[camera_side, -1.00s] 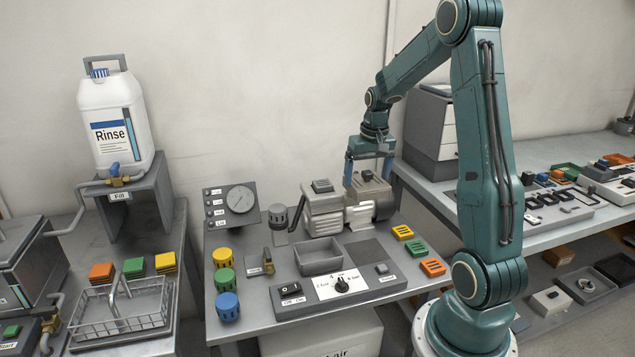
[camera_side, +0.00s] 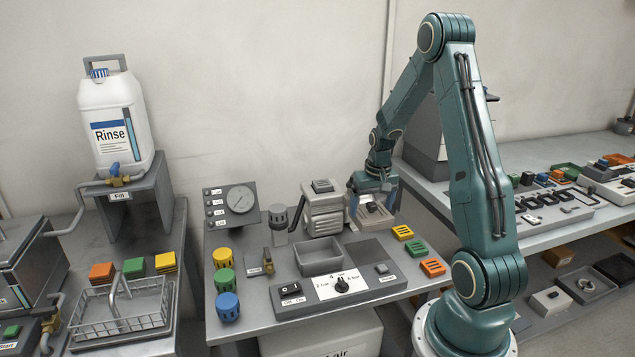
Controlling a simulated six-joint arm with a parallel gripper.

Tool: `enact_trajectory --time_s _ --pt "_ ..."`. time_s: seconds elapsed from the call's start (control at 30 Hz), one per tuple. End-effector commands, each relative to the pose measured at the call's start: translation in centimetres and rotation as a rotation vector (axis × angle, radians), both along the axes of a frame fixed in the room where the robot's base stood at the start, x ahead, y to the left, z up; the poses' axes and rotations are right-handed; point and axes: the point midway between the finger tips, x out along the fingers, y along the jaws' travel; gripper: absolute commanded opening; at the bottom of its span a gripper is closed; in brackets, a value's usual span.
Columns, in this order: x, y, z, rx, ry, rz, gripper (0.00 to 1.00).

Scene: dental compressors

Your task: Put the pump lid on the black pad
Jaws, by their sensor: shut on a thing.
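My gripper (camera_side: 374,208) is at the right end of the compressor, with its fingers on either side of the grey metal pump lid (camera_side: 375,215). It is shut on the lid. The gripper hides much of the lid and the pump body, so I cannot tell whether the lid still touches the pump. The black pad (camera_side: 368,250) is a dark square on the bench panel, in front of the pump and right of the grey tray. Its visible surface is bare.
The empty grey tray (camera_side: 319,271) and finned compressor block (camera_side: 323,212) stand left of the gripper. A dial panel (camera_side: 342,287) lies in front. Yellow, green and orange blocks (camera_side: 417,248) line the right edge. A gauge (camera_side: 240,199) stands at the back left.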

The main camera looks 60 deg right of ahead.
Motion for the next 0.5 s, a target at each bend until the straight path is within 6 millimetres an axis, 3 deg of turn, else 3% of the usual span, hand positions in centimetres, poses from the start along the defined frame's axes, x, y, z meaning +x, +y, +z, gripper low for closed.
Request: enact_trajectory --time_s 0.3,0.5 --pt "0.0 0.0 -5.6 0.001 0.001 0.000 0.59" --pt "0.0 -0.1 -7.3 -0.001 -0.001 0.000 0.59"
